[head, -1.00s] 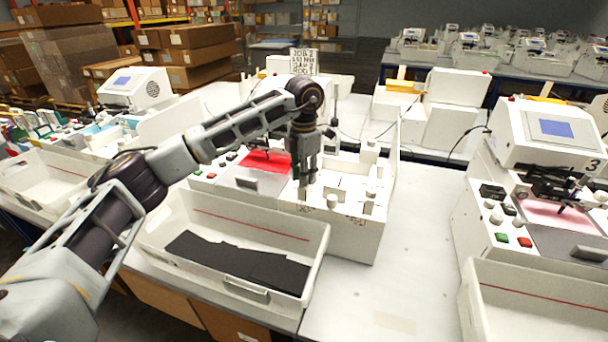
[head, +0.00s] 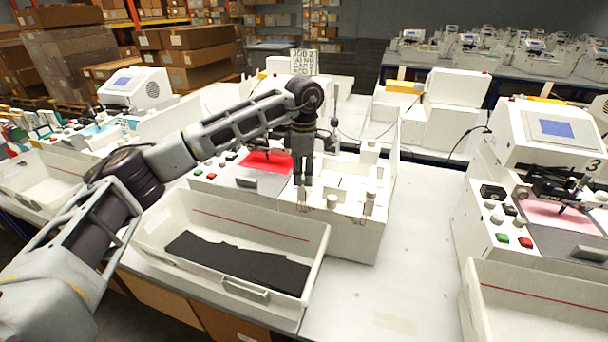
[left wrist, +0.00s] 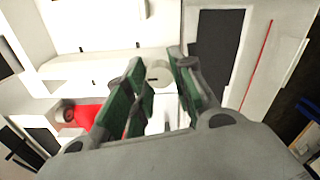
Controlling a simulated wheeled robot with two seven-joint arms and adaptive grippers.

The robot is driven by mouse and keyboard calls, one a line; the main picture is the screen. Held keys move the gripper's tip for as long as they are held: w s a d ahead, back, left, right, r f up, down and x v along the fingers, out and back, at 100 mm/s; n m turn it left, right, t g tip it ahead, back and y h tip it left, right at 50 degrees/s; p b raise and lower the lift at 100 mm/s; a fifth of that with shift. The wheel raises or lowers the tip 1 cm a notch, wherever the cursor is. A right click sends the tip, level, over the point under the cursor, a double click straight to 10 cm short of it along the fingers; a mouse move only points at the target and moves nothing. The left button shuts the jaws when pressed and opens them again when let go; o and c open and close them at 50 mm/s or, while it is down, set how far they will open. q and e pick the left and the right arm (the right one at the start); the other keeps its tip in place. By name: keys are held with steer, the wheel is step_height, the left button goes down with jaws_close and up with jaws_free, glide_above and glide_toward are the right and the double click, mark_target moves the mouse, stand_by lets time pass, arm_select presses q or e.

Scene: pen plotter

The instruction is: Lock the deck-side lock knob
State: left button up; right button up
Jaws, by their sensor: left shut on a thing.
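My left gripper (head: 303,182) points straight down at the front left of the white deck (head: 341,225) of the middle plotter. In the left wrist view, the gripper (left wrist: 152,85) has its green-padded fingers on either side of a white round knob (left wrist: 158,74) with a small dark mark on top. The fingers are shut on this knob, which they mostly hide in the head view. A second white knob (head: 332,202) stands just right of the fingers, and another upright white post (head: 370,202) is farther right. My right gripper is not in view.
A white bin (head: 318,262) with dark sheets (head: 240,262) stands in front of the plotter. A red sheet (head: 265,161) lies on the plotter left of the gripper. The table (head: 415,240) to the right is clear.

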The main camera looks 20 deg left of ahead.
mark_target(303, 177)
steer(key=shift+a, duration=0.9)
arm_select(q)
steer(key=o, duration=1)
steer(key=shift+a, duration=0.1)
steer(key=shift+o, duration=0.2)
steer(key=shift+r, duration=0.8)
step_height(303, 177, up, 10)
steer(key=shift+r, duration=0.2)
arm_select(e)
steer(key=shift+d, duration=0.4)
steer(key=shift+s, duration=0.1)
